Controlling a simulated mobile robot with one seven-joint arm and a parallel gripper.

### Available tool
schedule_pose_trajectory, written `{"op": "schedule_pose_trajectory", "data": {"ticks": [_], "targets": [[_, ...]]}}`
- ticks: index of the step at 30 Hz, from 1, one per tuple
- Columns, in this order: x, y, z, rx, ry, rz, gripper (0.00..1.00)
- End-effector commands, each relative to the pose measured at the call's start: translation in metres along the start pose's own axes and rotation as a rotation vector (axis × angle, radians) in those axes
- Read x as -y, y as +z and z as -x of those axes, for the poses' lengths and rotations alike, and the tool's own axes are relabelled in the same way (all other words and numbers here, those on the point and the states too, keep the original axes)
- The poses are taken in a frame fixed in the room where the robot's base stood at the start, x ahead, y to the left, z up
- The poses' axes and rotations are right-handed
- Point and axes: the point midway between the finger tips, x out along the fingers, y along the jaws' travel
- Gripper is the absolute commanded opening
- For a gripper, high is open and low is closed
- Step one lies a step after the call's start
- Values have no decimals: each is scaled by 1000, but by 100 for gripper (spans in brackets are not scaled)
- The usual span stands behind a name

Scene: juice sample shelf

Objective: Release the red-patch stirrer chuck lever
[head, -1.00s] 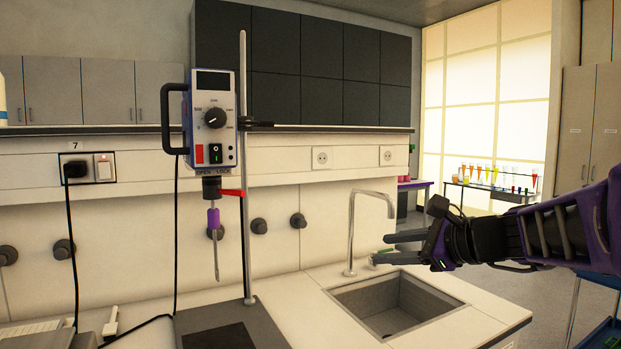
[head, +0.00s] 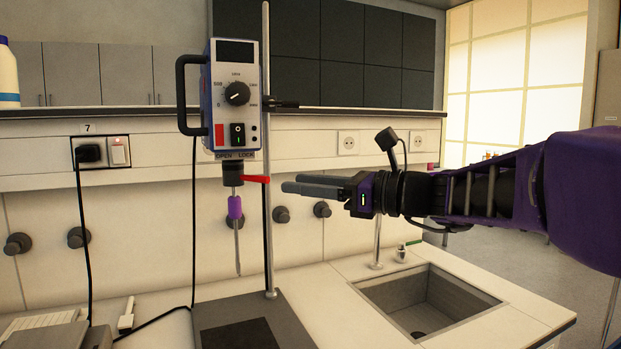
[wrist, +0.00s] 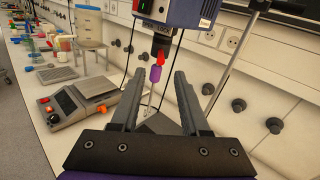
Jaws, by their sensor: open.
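The overhead stirrer (head: 234,100) with a red patch on its front hangs on an upright metal rod. Below its OPEN/LOCK label is the dark chuck (head: 232,172), with the red lever (head: 256,179) pointing right, on the LOCK side. A shaft with a purple part (head: 235,208) hangs below the chuck. My gripper (head: 283,187) is open and empty, just right of the lever, with its fingers pointing left at it. In the wrist view the red lever (wrist: 167,55) and purple part (wrist: 155,75) show beyond my gripper's spread fingers (wrist: 162,98).
The rod (head: 268,220) stands close beside the lever. A sink (head: 425,300) is at the lower right. A cable hangs left of the stirrer.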

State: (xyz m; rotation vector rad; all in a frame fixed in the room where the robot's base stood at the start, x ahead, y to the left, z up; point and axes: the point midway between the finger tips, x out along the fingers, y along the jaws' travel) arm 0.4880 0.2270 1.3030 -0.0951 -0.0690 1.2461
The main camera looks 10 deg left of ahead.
Motion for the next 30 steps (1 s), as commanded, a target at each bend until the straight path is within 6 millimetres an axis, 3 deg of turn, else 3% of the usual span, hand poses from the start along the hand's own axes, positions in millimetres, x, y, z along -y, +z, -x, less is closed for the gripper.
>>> {"op": "schedule_pose_trajectory", "data": {"ticks": [6,12,25,30], "targets": [[0,-1,-48,0,2,0,46],[0,0,-76,0,1,0,46],[1,0,-86,0,-2,1,46],[1,0,-86,0,-1,1,17]]}}
